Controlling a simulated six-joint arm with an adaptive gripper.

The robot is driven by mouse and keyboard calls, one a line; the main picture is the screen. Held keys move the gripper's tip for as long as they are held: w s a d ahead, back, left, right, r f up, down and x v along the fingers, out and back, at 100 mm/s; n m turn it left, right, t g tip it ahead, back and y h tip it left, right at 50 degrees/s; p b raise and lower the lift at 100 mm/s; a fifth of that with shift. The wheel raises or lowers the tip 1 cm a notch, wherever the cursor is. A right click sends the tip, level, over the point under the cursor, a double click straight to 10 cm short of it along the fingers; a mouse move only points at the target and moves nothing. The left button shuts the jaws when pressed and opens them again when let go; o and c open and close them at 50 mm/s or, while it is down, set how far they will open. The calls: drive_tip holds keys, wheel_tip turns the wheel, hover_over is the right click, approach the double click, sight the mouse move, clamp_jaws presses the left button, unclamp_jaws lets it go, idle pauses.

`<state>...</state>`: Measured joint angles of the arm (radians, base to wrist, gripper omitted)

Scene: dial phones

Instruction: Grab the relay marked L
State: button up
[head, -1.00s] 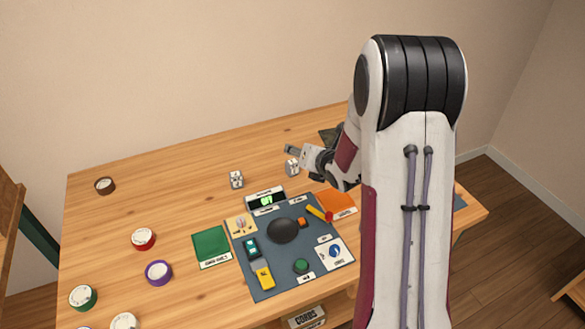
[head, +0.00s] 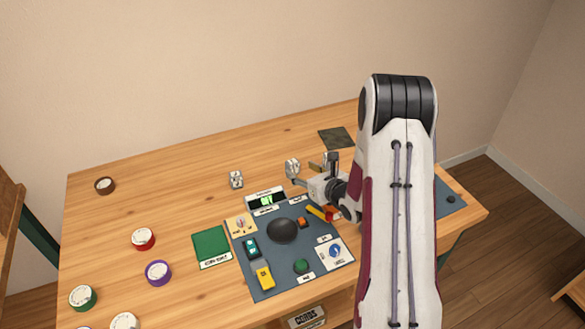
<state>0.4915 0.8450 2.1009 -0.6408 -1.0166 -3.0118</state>
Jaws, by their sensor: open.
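Two small pale relay-like blocks stand on the wooden table behind the grey panel. The left block (head: 236,180) is in the open; the right block (head: 292,168) is close beside my gripper. Their markings are too small to read, so I cannot tell which bears the L. My gripper (head: 313,169) is open and empty, with its fingers spread just right of the right block. I see no clear contact with it.
The grey panel (head: 283,267) with a black dome, switches and a display lies in front of my gripper. A green card (head: 211,246) lies left of it. Several round dials, including a red one (head: 143,239), are farther left. A dark mat (head: 337,138) lies behind.

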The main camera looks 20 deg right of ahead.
sight(295, 167)
drive_tip(key=shift+w, duration=0.1)
drive_tip(key=shift+x, duration=1.2)
drive_tip(key=shift+w+f, duration=0.1)
drive_tip(key=shift+x, duration=2.45)
drive_tip(key=shift+a+f, duration=0.1)
drive_tip(key=c, duration=1.3)
